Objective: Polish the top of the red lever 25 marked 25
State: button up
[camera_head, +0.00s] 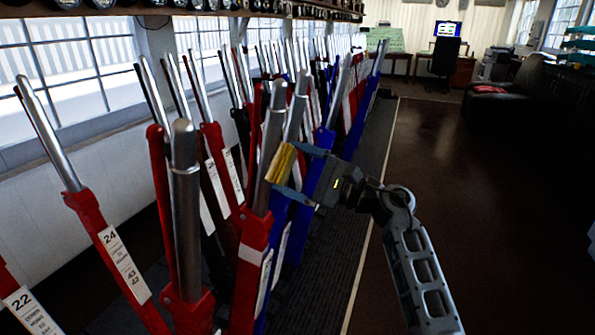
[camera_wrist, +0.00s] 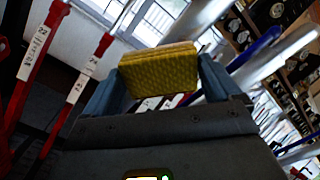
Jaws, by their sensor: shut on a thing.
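My gripper (camera_head: 285,166) is shut on a yellow pad (camera_wrist: 160,66), with one finger on each side of it. In the head view the pad overlaps the silver handle of a red lever (camera_head: 254,238); I cannot tell whether they touch. The tip of that handle (camera_head: 275,100) stands above the pad. A nearer red lever (camera_head: 190,306) has a thick silver handle (camera_head: 185,190), and its label is not visible. A red lever marked 24 (camera_head: 125,265) stands to the left. I cannot read a 25 on any lever.
A red lever marked 22 (camera_head: 32,310) is at the lower left. Blue levers (camera_head: 318,185) and several more red ones stand close together behind the pad. Windows (camera_head: 65,65) line the left. The dark floor (camera_head: 440,165) on the right is clear up to an armchair (camera_head: 505,100).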

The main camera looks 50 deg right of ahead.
jog(key=shift+s+d+r+p, duration=0.15)
jog(key=shift+r+p, duration=0.1)
jog(key=shift+r, duration=0.35)
jog(key=shift+s+a+r+p, duration=0.15)
jog(key=shift+r+p, duration=0.15)
jog(key=shift+r, duration=0.35)
jog(key=shift+s+d+r+p, duration=0.15)
jog(key=shift+r+p, duration=0.1)
jog(key=shift+r, duration=0.35)
jog(key=shift+s+d+r+p, duration=0.15)
jog(key=shift+r+p, duration=0.25)
jog(key=shift+r, duration=0.55)
jog(key=shift+s+a+r+p, duration=0.1)
jog(key=shift+r+p, duration=0.3)
jog(key=shift+r, duration=0.5)
jog(key=shift+f+b, duration=0.1)
jog(key=shift+b, duration=0.4)
jog(key=f+b, duration=0.2)
jog(key=w+f+b, duration=0.1)
jog(key=b, duration=0.1)
jog(key=shift+f, duration=0.35)
jog(key=f+b, duration=0.3)
jog(key=b, duration=0.1)
jog(key=shift+w+a+f, duration=0.25)
jog(key=shift+a+f, duration=0.05)
jog(key=shift+f, duration=0.05)
jog(key=shift+r, duration=0.1)
